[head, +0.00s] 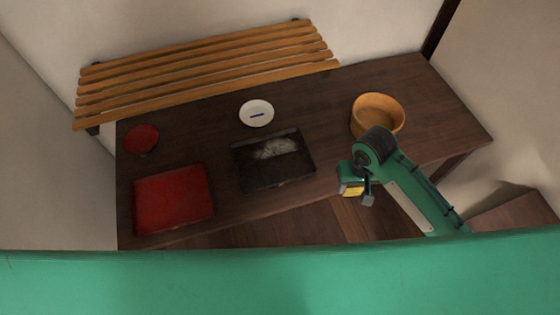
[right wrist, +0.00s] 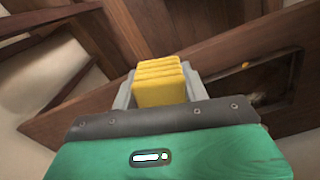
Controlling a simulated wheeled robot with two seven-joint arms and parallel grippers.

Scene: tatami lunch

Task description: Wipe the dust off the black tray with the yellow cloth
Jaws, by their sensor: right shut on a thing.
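In the right wrist view the yellow cloth (right wrist: 160,82) sits between the grey fingers, and the black tray (right wrist: 268,78) shows beyond at the right. My left gripper is not in view.
A red tray (head: 173,199) and a red bowl (head: 141,139) are at the left. A wooden bowl (head: 378,115) is behind my right gripper. A slatted wooden rack (head: 205,70) runs along the back.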

